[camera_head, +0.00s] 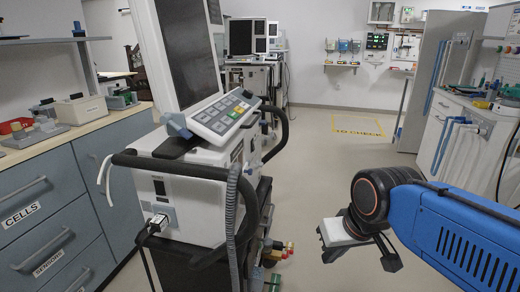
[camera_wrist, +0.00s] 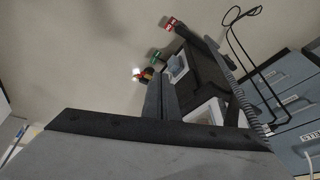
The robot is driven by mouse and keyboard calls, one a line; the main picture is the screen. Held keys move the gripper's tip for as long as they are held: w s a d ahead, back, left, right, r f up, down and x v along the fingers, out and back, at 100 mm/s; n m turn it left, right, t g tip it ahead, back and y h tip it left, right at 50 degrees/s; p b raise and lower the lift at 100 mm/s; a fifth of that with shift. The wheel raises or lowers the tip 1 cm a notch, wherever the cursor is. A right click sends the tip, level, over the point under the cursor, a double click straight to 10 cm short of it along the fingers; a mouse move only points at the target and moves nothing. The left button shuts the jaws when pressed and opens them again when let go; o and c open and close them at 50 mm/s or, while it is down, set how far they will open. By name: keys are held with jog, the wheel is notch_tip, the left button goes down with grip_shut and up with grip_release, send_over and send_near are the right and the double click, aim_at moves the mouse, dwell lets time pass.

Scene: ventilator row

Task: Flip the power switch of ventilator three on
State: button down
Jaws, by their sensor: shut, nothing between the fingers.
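A ventilator (camera_head: 195,150) stands on a black cart at the left centre of the head view, with a dark screen and a tilted keypad. No readable number shows on it. On its near side are a small dark rectangle (camera_head: 159,187), which may be the power switch, and a grey inlet with a black plug (camera_head: 158,221) below. I cannot tell the switch's position. My gripper (camera_wrist: 162,92) is shut and empty in the wrist view. In the head view my wrist is right of the ventilator, apart from it. The ventilator's lower part and cart (camera_wrist: 205,75) show beyond the fingers.
A ribbed grey hose (camera_head: 231,215) and black handle bars (camera_head: 180,168) stick out from the ventilator. A drawer cabinet (camera_head: 45,210) stands left. More machines (camera_head: 250,65) stand at the back. The floor (camera_head: 320,150) between the ventilator and the right-hand counter is largely clear.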

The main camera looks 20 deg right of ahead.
aim_at(253, 146)
jog(key=w+a+r+m+g+y, duration=0.1)
jog(key=w+a+r+m+y, duration=0.2)
jog(key=w+m, duration=0.45)
jog(key=w+a+r+m+g+y, duration=0.15)
jog(key=w+m+y, duration=0.4)
jog(key=w, duration=0.55)
jog(key=w+d+r+m+t+y, duration=0.2)
jog(key=w+d, duration=0.4)
jog(key=w, duration=0.3)
jog(key=w+d+r+m+t+y, duration=0.2)
jog(key=w+d+m, duration=0.4)
jog(key=w, duration=0.4)
jog(key=shift+w+d+r+m+t+y, duration=0.25)
jog(key=shift+d+m+t+y, duration=0.1)
jog(key=shift+m+t+y, duration=0.6)
jog(key=x, duration=1.4)
jog(key=shift+w+f, duration=0.15)
jog(key=shift+f, duration=0.1)
